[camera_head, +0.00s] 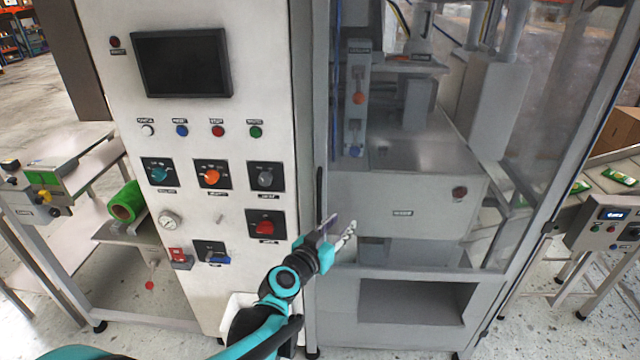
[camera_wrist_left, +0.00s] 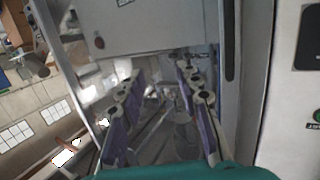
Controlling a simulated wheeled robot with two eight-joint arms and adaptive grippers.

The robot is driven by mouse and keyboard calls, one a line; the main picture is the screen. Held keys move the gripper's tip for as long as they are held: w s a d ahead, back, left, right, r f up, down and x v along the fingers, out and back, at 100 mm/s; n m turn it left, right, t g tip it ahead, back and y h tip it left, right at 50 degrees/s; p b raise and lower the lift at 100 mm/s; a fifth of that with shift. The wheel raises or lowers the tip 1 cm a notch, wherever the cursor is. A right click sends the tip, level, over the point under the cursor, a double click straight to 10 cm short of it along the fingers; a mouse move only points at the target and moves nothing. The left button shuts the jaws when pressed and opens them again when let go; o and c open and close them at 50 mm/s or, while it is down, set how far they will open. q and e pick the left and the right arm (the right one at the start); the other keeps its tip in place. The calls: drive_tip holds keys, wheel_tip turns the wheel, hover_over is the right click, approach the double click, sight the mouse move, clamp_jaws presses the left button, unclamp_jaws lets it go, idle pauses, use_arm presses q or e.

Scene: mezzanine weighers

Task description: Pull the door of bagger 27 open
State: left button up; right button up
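The bagger's door (camera_head: 560,130) is a tall clear panel in a grey frame, to the right of the white control cabinet (camera_head: 130,25). It looks shut. A dark upright handle (camera_head: 319,187) is at the door's left edge, beside the cabinet; it also shows at the right in the left wrist view (camera_wrist_left: 231,45). My left gripper (camera_head: 340,228) is in front of the door's lower left part, just right of and below the handle. In the left wrist view its two purple-sided fingers (camera_wrist_left: 160,80) are spread with nothing between them. My right gripper is not in view.
A side stand with a green roll (camera_head: 126,202) is at left. A conveyor with green packs (camera_head: 620,176) and a small control box (camera_head: 608,222) is at right.

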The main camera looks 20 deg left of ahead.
sight(318, 194)
use_arm(q)
drive_tip(key=w+a+n+t+y+p, duration=0.1)
drive_tip(key=w+a+n+t+y, duration=0.2)
drive_tip(key=a, duration=0.6)
drive_tip(key=shift+g+y, duration=0.5)
drive_tip(key=shift+y, duration=0.2)
drive_tip(key=w, duration=0.5)
drive_tip(key=w+a, duration=0.1)
drive_tip(key=w, duration=0.2)
drive_tip(key=shift+w+f, duration=0.15)
drive_tip(key=shift+w, duration=0.1)
clamp_jaws()
